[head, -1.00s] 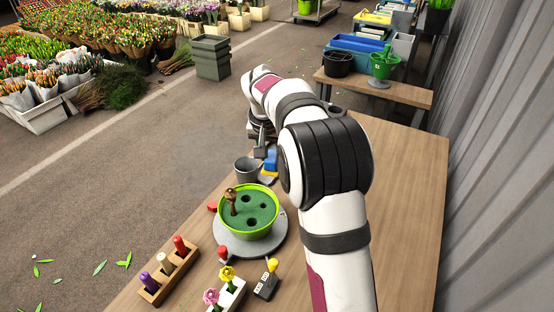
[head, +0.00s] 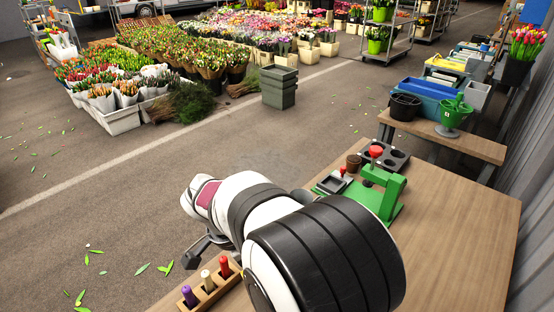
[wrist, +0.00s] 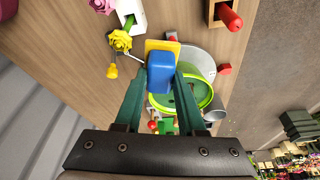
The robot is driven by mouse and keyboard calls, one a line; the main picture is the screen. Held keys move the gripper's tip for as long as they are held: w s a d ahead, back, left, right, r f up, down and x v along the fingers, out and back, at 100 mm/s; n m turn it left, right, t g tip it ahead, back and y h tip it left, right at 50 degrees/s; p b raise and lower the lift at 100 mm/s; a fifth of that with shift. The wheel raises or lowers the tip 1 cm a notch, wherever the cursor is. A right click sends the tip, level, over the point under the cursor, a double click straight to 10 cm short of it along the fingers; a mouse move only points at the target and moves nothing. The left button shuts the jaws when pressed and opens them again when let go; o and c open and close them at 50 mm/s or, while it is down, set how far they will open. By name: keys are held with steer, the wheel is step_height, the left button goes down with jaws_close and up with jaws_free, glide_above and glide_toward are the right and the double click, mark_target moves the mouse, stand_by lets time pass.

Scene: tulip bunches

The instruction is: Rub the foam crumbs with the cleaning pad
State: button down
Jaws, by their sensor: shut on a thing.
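The cleaning pad (wrist: 162,70), a blue block on a yellow base, is between the two green fingers of my gripper (wrist: 161,84) in the wrist view. The fingers are shut on the blue block. The pad hangs in front of the green pot (wrist: 213,99) and its grey round stand (wrist: 207,61), and hides part of them. In the head view my arm covers the pot and pad, and the fingertips are hidden. I cannot make out any foam crumbs in either current view.
A wooden peg rack (head: 212,288) and a green press (head: 384,193) are on the table. The right tabletop (head: 460,220) is clear.

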steer(key=shift+s+a+f+m+g, duration=0.25)
steer(key=shift+a+f+m, duration=0.7)
steer(key=shift+f, duration=1.2)
steer(key=shift+s+a+f+m+g, duration=0.3)
steer(key=shift+a+f+m, duration=0.6)
steer(key=shift+f, duration=1.25)
steer(key=shift+s+a+f+m+g, duration=0.25)
steer(key=shift+a+f+m, duration=0.65)
steer(key=shift+f, duration=1.25)
steer(key=shift+s+a+f, duration=0.15)
steer(key=shift+a+f, duration=0.05)
steer(key=shift+f, duration=0.6)
steer(key=shift+s+a, duration=3.2)
steer(key=shift+s, duration=0.05)
steer(key=shift+w+d, duration=3.25)
steer(key=shift+w+d+r, duration=0.1)
steer(key=shift+r, duration=0.5)
steer(key=shift+w+d+r, duration=0.1)
steer(key=shift+r, duration=3.4)
steer(key=shift+m, duration=0.25)
